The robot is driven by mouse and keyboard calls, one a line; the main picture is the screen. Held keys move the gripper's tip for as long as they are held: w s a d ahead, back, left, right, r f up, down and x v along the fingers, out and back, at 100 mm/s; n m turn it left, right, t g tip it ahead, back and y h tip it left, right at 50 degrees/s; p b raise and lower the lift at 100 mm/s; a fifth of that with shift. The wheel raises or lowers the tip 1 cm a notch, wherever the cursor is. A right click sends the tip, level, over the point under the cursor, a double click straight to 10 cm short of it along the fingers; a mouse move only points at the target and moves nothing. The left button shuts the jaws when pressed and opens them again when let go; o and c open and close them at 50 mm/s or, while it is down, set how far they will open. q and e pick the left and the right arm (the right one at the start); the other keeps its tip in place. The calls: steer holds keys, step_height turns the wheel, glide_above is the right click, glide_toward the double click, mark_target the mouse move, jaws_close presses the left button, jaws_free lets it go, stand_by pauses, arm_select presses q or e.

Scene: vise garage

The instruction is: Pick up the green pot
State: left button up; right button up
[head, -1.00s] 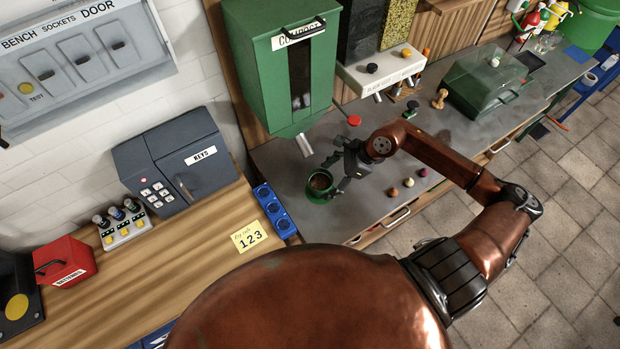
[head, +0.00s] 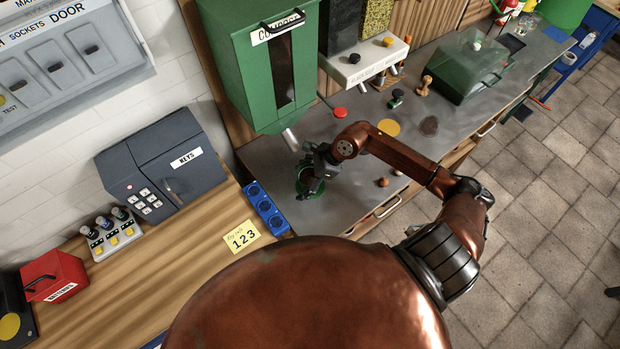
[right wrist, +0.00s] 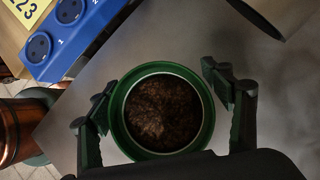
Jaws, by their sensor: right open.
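The green pot (head: 301,188), filled with brown soil, stands on the grey worktop below the compost dispenser's spout. In the right wrist view the pot (right wrist: 162,148) is seen from above, with its round rim and soil between my fingers. My right gripper (head: 311,178) is over the pot and partly hides it in the head view. In the right wrist view my right gripper (right wrist: 165,100) is open, one finger on each side of the pot, with a small gap visible at the right finger. Whether the left finger touches the rim is unclear. My left gripper is not in view.
The green compost dispenser (head: 272,65) hangs over the worktop (head: 352,198) with its metal spout (head: 290,139) close behind my gripper. A blue socket strip (head: 266,208) lies left of the pot. Small brown and red items (head: 383,182) sit to the right.

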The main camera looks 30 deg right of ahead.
steer(key=shift+a+f, duration=0.1)
steer(key=shift+f, duration=0.05)
steer(key=shift+c, duration=0.5)
steer(key=c, duration=1.3)
steer(key=shift+c, duration=0.2)
